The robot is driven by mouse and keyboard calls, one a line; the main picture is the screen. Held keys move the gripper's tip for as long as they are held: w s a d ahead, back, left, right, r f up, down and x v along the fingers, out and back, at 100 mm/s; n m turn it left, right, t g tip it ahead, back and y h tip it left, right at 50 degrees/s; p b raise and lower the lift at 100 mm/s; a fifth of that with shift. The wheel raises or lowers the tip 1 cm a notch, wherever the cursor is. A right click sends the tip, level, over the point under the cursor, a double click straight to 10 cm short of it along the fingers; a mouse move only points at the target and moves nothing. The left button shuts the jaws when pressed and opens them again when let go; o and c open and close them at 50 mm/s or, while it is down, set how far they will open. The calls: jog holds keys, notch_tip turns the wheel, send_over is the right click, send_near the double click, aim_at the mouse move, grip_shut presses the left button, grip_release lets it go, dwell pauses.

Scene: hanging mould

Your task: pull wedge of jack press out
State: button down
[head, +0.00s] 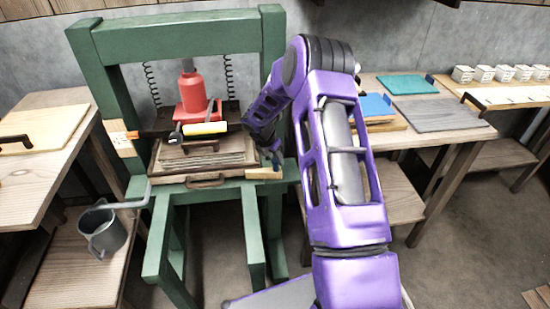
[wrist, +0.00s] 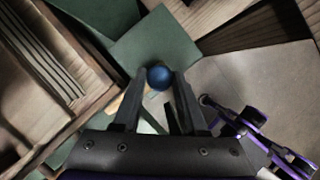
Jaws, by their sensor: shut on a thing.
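The green jack press (head: 178,30) stands at the centre left in the head view. A pale wooden wedge (head: 264,173) sits at the right end of its bed. My gripper (head: 276,162) is at that wedge's right end. In the wrist view, my gripper (wrist: 159,82) has its two fingers closed on a round blue knob (wrist: 159,76). A strip of light wood shows beside the left finger, but most of the wedge is hidden there.
A red jack (head: 190,93) stands on the press above a wooden tray (head: 205,160) with a dark handle. The right table (head: 450,137) holds coloured boards. Floor is open at the right front.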

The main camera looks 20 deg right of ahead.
jog(key=s+d+p, duration=0.1)
jog(key=d+p, duration=0.1)
jog(key=d, duration=0.5)
jog(key=shift+s, duration=0.2)
jog(key=shift+c, duration=2.3)
grip_release()
jog(key=p+v, duration=0.2)
jog(key=v, duration=1.5)
jog(key=shift+r, duration=0.25)
